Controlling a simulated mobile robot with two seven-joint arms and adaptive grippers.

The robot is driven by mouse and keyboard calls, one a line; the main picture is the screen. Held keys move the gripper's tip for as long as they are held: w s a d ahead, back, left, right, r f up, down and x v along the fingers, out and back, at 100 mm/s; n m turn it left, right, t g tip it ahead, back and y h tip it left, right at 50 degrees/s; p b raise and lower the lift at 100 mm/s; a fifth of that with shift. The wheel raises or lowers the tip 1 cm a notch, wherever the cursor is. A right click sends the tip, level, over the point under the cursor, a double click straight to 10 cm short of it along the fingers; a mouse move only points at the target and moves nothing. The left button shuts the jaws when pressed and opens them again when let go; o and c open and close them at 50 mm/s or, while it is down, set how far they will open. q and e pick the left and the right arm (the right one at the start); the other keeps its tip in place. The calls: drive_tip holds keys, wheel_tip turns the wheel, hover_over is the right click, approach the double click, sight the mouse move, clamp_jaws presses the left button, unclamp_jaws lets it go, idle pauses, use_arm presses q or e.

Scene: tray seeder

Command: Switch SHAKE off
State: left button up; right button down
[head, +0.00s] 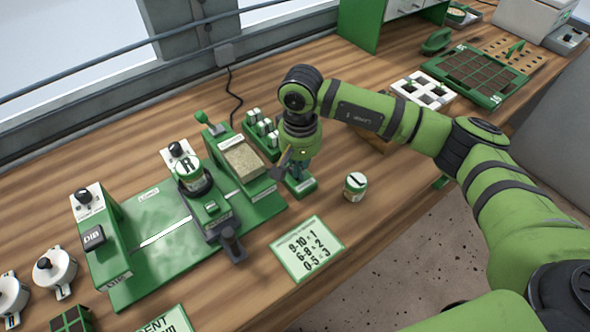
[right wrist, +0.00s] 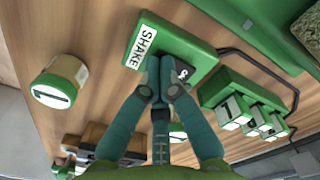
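The SHAKE box is a small green block with a white SHAKE label (right wrist: 142,46). In the head view the green box (head: 303,189) sits on the bench below my right gripper (head: 298,172). In the right wrist view a black switch with a white mark (right wrist: 182,70) is on the box's top, partly hidden by my fingers. My right gripper (right wrist: 162,72) has its teal fingers together, with the tips over the box right beside the switch. I cannot tell whether they touch it or which way it is set. My left gripper is not in view.
A jar with a white lid (head: 355,187) stands right of the box. A green rack of small blocks (head: 262,134) is close behind it. The green seeder (head: 150,225) is to the left. A number card (head: 307,248) lies in front. A dark cable runs near the rack.

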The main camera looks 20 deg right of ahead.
drive_tip(key=shift+r, duration=0.1)
drive_tip(key=shift+r+p, duration=1.3)
drive_tip(key=shift+r, duration=2.1)
drive_tip(key=shift+f, duration=0.1)
